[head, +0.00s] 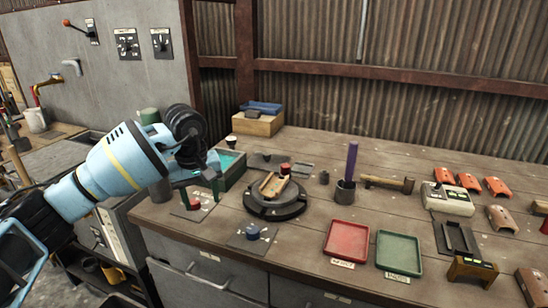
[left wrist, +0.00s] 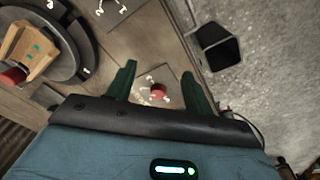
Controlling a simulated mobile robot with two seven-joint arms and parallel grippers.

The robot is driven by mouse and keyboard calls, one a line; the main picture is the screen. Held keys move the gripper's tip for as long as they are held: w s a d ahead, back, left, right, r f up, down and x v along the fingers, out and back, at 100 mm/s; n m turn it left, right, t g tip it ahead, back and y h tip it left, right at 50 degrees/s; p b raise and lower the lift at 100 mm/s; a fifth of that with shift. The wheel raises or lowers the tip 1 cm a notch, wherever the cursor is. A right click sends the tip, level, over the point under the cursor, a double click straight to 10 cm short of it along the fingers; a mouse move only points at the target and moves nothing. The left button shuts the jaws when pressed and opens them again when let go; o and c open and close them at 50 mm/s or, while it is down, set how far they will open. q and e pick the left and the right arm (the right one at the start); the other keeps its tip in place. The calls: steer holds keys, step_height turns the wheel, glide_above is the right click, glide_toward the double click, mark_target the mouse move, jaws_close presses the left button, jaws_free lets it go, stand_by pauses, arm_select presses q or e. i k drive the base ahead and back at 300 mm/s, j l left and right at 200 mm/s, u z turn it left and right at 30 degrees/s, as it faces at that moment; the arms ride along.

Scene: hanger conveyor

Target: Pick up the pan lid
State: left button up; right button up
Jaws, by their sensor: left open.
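I cannot make out for certain a pan lid in either view. My left gripper (head: 201,192) is open, with its dark green fingers apart above the left front part of the workbench. In the left wrist view the open fingers (left wrist: 157,64) have a red knob (left wrist: 157,90) between them in the picture. This red knob (head: 195,204) sits on a flat square plate with white numbers. I cannot tell how far above it the fingers are. No object is seen held. My right gripper is not in view.
A black round turntable (head: 262,208) with a wooden piece on it stands right of the gripper. A blue knob (head: 252,233) is in front. A red tray (head: 346,241), a green tray (head: 398,254) and a purple rod (head: 351,162) are farther right.

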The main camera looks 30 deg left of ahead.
mark_target(266, 161)
steer(key=i, duration=1.2)
